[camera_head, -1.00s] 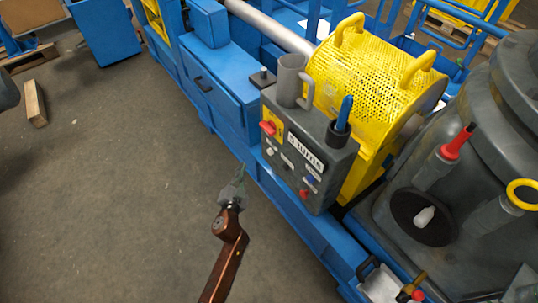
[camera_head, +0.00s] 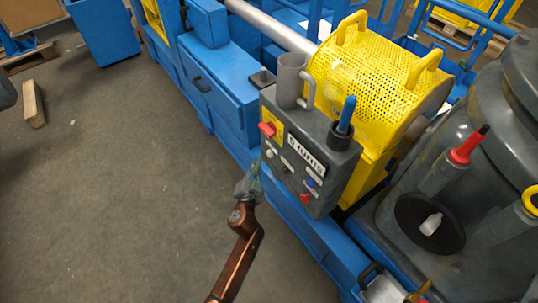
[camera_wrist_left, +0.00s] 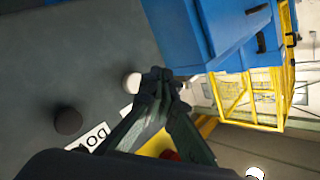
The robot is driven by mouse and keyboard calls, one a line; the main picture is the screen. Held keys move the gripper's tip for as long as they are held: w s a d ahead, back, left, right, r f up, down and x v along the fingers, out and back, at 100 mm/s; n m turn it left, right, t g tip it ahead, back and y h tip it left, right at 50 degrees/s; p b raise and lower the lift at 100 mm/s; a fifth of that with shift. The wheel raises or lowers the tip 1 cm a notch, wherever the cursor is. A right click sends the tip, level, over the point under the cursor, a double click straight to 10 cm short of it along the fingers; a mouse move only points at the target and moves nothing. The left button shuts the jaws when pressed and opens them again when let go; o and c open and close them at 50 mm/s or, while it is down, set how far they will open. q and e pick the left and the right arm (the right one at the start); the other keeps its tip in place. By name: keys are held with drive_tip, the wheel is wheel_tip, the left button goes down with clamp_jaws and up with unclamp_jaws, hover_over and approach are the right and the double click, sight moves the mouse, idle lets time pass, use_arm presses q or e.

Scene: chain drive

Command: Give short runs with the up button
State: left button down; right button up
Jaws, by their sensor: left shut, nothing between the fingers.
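The grey control box (camera_head: 305,150) stands on the blue frame. It has a red switch (camera_head: 267,129), small buttons and a white lettered plate. In the left wrist view a white button (camera_wrist_left: 133,82) and a black button (camera_wrist_left: 68,120) sit on the grey panel. A label starting "DO" (camera_wrist_left: 90,138) is beside the black one; the label by the white one is mostly hidden by the fingers. My left gripper (camera_head: 255,165) is shut and empty in front of the box's left side. In the wrist view its tips are close beside the white button; whether they touch I cannot tell. My right gripper is not in view.
A yellow perforated guard (camera_head: 375,85) stands behind the box. A blue-handled tool (camera_head: 346,112) and a grey cup (camera_head: 291,78) are on the box's top. A large grey housing (camera_head: 490,160) is at right.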

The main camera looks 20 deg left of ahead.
sight(270, 154)
use_arm(q)
drive_tip(key=shift+w+d+b, duration=0.35)
drive_tip(key=shift+w+d, duration=0.3)
drive_tip(key=shift+w, duration=0.25)
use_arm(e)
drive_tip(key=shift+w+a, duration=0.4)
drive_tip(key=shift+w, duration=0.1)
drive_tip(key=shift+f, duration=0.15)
use_arm(q)
drive_tip(key=shift+w+d, duration=0.25)
drive_tip(key=shift+w, duration=0.05)
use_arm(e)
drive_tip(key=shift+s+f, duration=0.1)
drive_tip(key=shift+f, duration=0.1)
use_arm(q)
drive_tip(key=shift+w+d+b, duration=0.35)
drive_tip(key=shift+w+b, duration=0.05)
drive_tip(key=shift+b, duration=0.05)
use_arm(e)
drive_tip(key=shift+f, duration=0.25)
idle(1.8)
